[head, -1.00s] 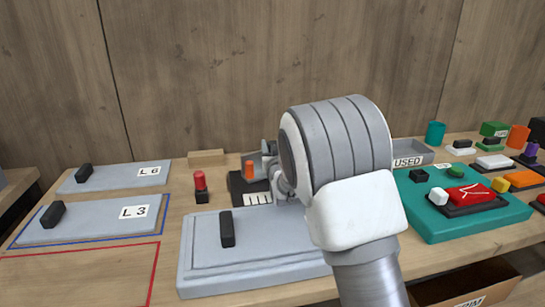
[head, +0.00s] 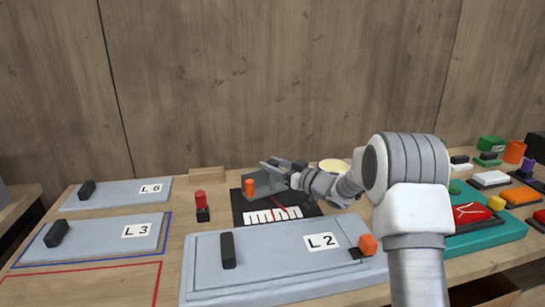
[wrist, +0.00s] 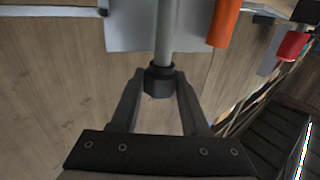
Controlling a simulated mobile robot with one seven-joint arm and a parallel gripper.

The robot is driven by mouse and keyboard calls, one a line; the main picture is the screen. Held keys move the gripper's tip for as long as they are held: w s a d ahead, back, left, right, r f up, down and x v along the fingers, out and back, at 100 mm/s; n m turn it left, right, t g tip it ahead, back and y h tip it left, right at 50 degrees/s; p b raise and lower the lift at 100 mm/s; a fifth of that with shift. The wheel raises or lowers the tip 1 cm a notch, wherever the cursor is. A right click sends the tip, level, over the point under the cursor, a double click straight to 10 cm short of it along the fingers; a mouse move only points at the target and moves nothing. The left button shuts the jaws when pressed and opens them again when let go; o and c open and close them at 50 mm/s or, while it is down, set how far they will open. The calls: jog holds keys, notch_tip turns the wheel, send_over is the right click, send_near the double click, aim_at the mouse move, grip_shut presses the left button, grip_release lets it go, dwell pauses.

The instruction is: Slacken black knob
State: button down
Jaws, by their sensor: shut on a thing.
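The black knob (wrist: 158,80) sits on the end of a grey rod in the wrist view. My gripper (wrist: 158,88) has its two fingers on either side of the knob and is shut on it. In the head view my gripper (head: 298,175) is at the right end of a grey device (head: 262,184) with an orange upright piece (head: 250,187). The fingers and knob are small there and partly hidden by my wrist. The orange piece (wrist: 223,22) also shows in the wrist view.
A white scale with a red needle (head: 272,215) lies before the device on a black base. A grey plate marked L 2 (head: 270,262) is in front. A red-topped post (head: 201,203) stands left. A teal tray (head: 490,240) and several coloured blocks are at right.

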jog(key=shift+n+g+y+p, duration=0.8)
jog(key=shift+g+p, duration=0.1)
jog(key=shift+g, duration=0.1)
jog(key=shift+f, duration=0.1)
jog(key=shift+c, duration=1.9)
grip_release()
jog(key=p+v, duration=0.1)
jog(key=v, duration=0.6)
jog(key=shift+d, duration=0.25)
